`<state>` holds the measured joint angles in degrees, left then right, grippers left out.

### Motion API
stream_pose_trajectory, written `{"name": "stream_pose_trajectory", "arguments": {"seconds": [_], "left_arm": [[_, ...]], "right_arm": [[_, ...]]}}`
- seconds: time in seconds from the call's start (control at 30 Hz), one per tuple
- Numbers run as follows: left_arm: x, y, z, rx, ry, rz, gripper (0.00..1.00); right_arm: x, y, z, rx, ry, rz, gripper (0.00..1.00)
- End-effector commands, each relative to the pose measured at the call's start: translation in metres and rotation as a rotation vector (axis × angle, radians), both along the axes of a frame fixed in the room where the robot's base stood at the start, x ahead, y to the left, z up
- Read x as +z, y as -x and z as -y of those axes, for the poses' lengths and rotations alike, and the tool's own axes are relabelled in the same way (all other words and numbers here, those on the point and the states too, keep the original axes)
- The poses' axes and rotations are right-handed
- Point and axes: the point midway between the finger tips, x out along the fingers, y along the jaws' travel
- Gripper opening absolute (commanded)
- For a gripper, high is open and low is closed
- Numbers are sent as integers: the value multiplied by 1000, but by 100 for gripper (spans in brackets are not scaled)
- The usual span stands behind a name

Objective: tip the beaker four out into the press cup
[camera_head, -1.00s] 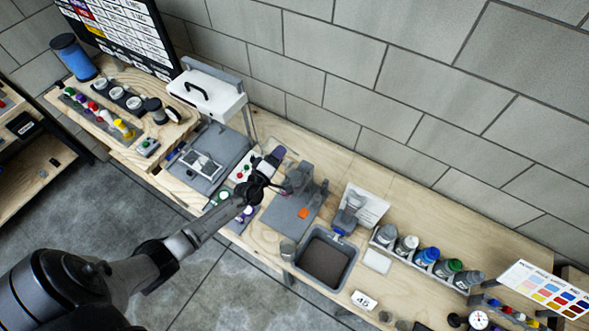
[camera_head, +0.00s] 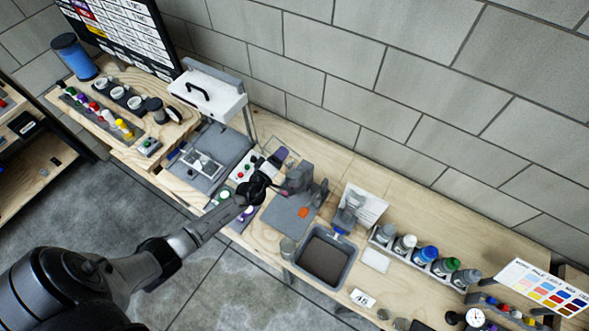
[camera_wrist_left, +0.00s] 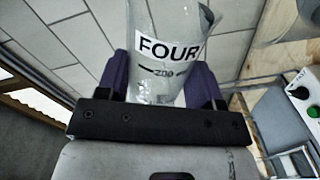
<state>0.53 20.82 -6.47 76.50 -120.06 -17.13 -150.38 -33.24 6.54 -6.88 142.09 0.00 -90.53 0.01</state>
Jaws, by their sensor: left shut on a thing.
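My left gripper (camera_head: 275,162) is shut on beaker four (camera_wrist_left: 165,45), a clear glass beaker with a white FOUR label and a 200 mark. In the left wrist view the beaker stands between the purple fingers (camera_wrist_left: 117,75), and its top is cut off by the frame edge. In the head view the gripper is above the bench, beside a grey device (camera_head: 298,179) on a grey plate (camera_head: 286,215). I cannot make out the press cup clearly; it may be hidden near the gripper. The beaker's contents cannot be told. My right gripper is not in view.
An orange piece (camera_head: 303,212) lies on the grey plate. A dark-filled grey tray (camera_head: 325,258) and a row of capped bottles (camera_head: 427,255) are to the right. A white box with a handle (camera_head: 207,93) stands behind left. A control panel with buttons (camera_wrist_left: 300,93) is near the gripper.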

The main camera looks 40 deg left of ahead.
Motion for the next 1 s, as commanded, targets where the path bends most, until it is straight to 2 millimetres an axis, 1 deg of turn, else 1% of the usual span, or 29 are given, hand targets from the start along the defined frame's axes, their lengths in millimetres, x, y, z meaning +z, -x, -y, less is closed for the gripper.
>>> {"name": "stream_pose_trajectory", "arguments": {"seconds": [1.0], "left_arm": [[5, -1, 6, 1, -110, -18, 32]], "right_arm": [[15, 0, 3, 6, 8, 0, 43]]}}
